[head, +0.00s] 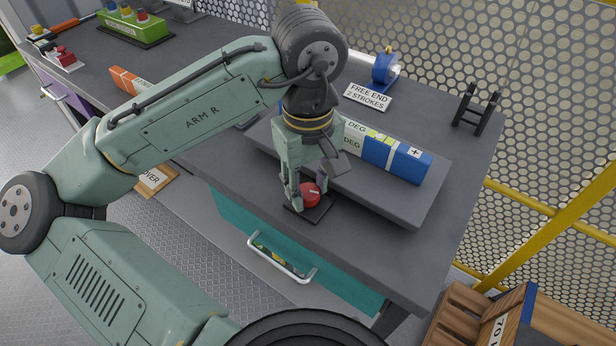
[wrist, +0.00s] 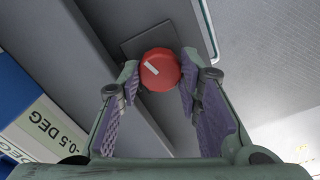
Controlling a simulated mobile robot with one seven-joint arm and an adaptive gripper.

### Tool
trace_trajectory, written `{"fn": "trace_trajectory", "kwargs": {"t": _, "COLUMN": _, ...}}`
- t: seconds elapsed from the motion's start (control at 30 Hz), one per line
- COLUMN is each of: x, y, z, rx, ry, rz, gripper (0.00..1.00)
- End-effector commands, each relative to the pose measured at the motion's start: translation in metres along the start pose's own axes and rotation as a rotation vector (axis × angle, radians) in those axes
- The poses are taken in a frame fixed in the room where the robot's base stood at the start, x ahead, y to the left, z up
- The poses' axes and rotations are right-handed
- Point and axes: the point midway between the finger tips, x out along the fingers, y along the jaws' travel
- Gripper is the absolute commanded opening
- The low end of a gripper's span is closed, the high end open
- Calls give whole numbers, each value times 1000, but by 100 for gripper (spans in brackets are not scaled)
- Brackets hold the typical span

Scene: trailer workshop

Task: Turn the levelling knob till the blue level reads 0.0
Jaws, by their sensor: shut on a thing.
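The levelling knob (head: 311,196) is round and red, on a small dark base at the workbench's front edge. It also shows in the wrist view (wrist: 163,79), with a short white mark slanting across its left side. My gripper (head: 308,190) points down and is shut on the knob; in the wrist view its two purple-padded fingers (wrist: 160,76) stand on either side of it. The blue level (head: 409,164) lies on a grey plate (head: 385,197) behind the knob. Its end shows in the wrist view (wrist: 15,90), where its label (wrist: 42,126) reads -0.5 DEG. My wrist hides part of the level in the head view.
A sign (head: 368,96) reading FREE END 2 STROKES stands behind the plate, near a blue device (head: 385,68) and a black rack (head: 476,108). A teal drawer with a pale handle (head: 281,260) is below the knob. Wooden crates (head: 480,315) stand at lower right.

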Motion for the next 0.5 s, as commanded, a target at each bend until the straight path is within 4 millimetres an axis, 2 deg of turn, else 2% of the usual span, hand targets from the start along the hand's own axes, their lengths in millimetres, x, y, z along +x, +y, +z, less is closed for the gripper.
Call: {"fn": "trace_trajectory", "kwargs": {"t": 0.5, "x": 0, "y": 0, "z": 0, "rx": -490, "ry": 0, "rz": 1, "gripper": 4}}
